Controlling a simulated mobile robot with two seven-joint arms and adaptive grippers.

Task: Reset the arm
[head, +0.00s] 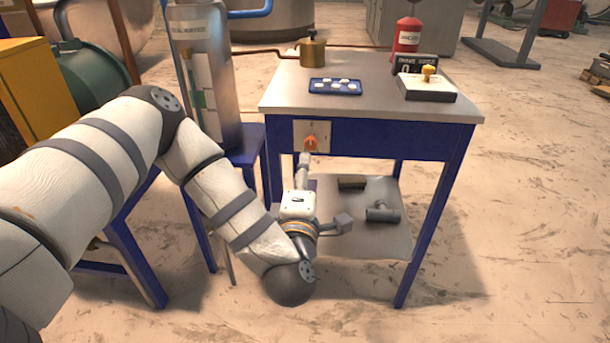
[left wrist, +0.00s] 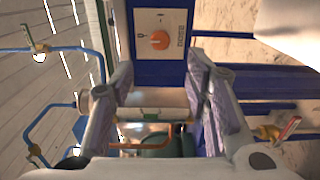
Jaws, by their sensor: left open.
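My left arm comes in from the left in the head view and bends down in front of the blue-framed table (head: 462,150). My left gripper (head: 324,190) is open, below and in front of a pale switch panel (head: 301,131) with an orange knob (head: 311,143). In the left wrist view, the fingers of my left gripper (left wrist: 161,66) are spread wide with nothing held between them. The orange knob (left wrist: 160,40) on its panel (left wrist: 146,20) shows just beyond the fingertips, apart from them. My right gripper is not in view.
The tabletop holds a brass pot (head: 312,52), a blue tray (head: 335,87) of small white pieces, a red cylinder (head: 406,38) and a white box (head: 427,88). Grey metal parts (head: 382,213) lie on the lower shelf. A grey tank (head: 205,70) stands left.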

